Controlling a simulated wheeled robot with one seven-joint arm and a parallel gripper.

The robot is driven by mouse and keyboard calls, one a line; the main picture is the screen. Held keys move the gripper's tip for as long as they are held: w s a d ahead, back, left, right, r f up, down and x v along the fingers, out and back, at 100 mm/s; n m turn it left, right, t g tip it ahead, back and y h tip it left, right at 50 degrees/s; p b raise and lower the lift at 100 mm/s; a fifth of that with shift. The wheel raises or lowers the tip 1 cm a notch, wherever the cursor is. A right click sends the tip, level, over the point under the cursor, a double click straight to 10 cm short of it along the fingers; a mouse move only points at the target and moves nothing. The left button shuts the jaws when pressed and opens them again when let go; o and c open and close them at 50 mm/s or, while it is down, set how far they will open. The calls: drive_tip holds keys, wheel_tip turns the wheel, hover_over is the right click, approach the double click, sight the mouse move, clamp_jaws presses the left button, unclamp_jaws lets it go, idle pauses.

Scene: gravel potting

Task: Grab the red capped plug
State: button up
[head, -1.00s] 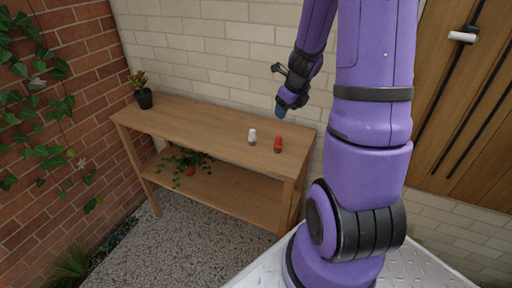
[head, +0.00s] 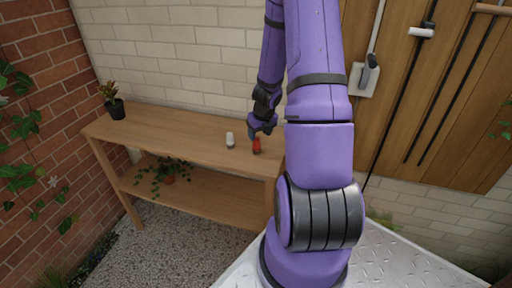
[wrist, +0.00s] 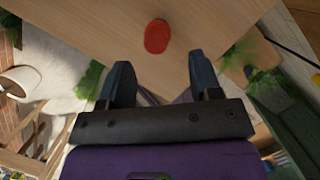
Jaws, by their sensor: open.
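The red capped plug (head: 257,146) stands on the wooden bench top near its right end. In the wrist view its red cap (wrist: 156,36) shows from above, a little beyond the fingertips and roughly in line with the gap between them. My gripper (head: 262,131) is at the plug, just above it or behind it; the head view does not show which. In the wrist view my gripper (wrist: 158,74) has its two dark fingers spread wide, with nothing between them. The plug's lower part is hidden in the wrist view.
A white capped plug (head: 230,140) stands on the bench (head: 175,135), close left of the red one. A potted plant (head: 114,103) is at the bench's far left, and another plant (head: 168,177) sits on the lower shelf. A brick wall rises behind the bench.

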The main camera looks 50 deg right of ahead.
sight(257, 139)
drive_tip(key=shift+w+x, duration=0.15)
drive_tip(key=shift+x, duration=1.2)
drive_tip(key=shift+w+x, duration=0.2)
drive_tip(key=shift+x, duration=1.15)
drive_tip(key=shift+a, duration=0.1)
drive_tip(key=c, duration=1)
